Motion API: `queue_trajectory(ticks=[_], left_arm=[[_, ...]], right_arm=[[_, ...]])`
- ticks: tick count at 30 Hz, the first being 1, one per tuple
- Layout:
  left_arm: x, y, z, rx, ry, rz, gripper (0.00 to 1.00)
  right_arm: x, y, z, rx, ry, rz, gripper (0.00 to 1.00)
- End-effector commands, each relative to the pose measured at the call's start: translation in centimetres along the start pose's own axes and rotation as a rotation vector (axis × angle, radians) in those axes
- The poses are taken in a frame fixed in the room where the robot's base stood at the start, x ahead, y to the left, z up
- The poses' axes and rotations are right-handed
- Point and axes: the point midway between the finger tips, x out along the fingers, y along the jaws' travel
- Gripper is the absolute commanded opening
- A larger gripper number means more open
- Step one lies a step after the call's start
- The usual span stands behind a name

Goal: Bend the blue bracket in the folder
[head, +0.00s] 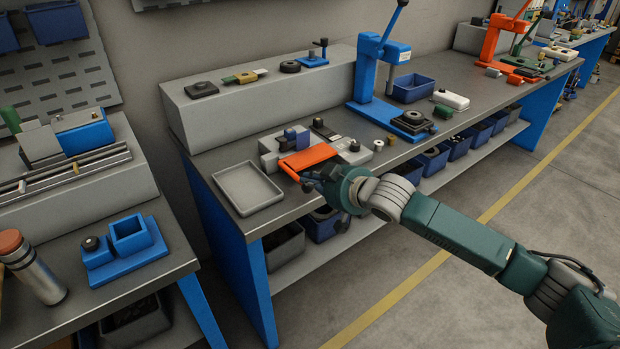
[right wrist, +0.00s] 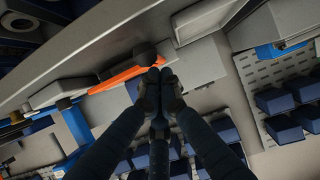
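The folder (head: 268,154) is a small grey bench machine with a wide orange bending lever (head: 308,158), near the front edge of the bench. A blue piece that looks like the bracket (head: 293,138) sits upright in it behind the lever. My right gripper (head: 308,180) is at the front of the lever, by its handle. In the right wrist view its fingertips (right wrist: 159,72) are together, right at the orange lever (right wrist: 125,76). I cannot tell whether the handle is between them. The bracket is not clear in that view. My left gripper is not in view.
An empty grey tray (head: 247,188) lies left of the folder. A blue arbor press (head: 378,65) stands to the right behind, with a blue bin (head: 412,88) beside it. A raised grey shelf (head: 265,97) runs along the back. Blue bins sit under the bench.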

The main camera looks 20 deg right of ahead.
Motion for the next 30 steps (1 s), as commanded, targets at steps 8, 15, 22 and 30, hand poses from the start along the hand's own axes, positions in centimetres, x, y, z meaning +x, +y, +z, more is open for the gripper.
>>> queue_trajectory(ticks=[8, 15, 22, 30], left_arm=[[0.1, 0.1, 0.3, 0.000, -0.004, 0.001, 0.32], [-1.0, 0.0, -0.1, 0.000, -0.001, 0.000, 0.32], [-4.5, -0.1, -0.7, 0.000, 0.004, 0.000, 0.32], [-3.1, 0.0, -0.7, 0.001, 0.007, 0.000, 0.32]], right_arm=[[0.3, -0.3, 2.0, 0.009, -0.037, -0.002, 0.00], [-0.1, -0.1, 0.8, 0.010, -0.034, -0.002, 0.00], [-1.1, 0.3, -3.0, 0.006, -0.016, 0.001, 0.00], [-4.9, 0.3, -0.6, 0.001, -0.007, 0.003, 0.00]])
